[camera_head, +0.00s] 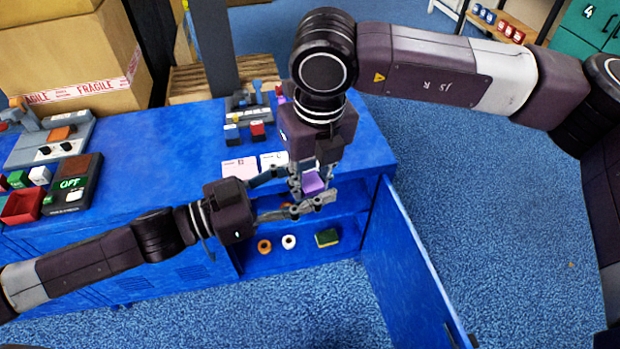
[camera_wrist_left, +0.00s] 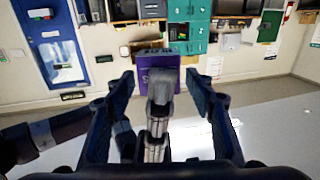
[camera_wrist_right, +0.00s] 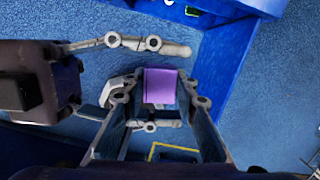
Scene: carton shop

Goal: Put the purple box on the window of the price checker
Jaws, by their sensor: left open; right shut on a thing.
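The purple box (camera_head: 313,183) is held in my right gripper (camera_head: 310,186), in front of the blue bench's edge. In the right wrist view the purple box (camera_wrist_right: 160,87) sits between the right fingertips. My left gripper (camera_head: 300,194) is open, its fingers on either side of the purple box. In the left wrist view the purple box (camera_wrist_left: 160,70) shows between the open left fingers, partly hidden behind a grey right finger. A dark device with a green OFF display (camera_head: 72,183) and a brown pad stands on the bench at left; it may be the price checker, but I cannot tell for certain.
The blue bench (camera_head: 165,150) has free room in its middle. Grey devices (camera_head: 55,138) and small blocks (camera_head: 257,129) stand on it. A red tray (camera_head: 22,205) is at left. Below, an open shelf holds rings and a green-yellow sponge (camera_head: 327,238). An open blue door (camera_head: 410,265) juts out.

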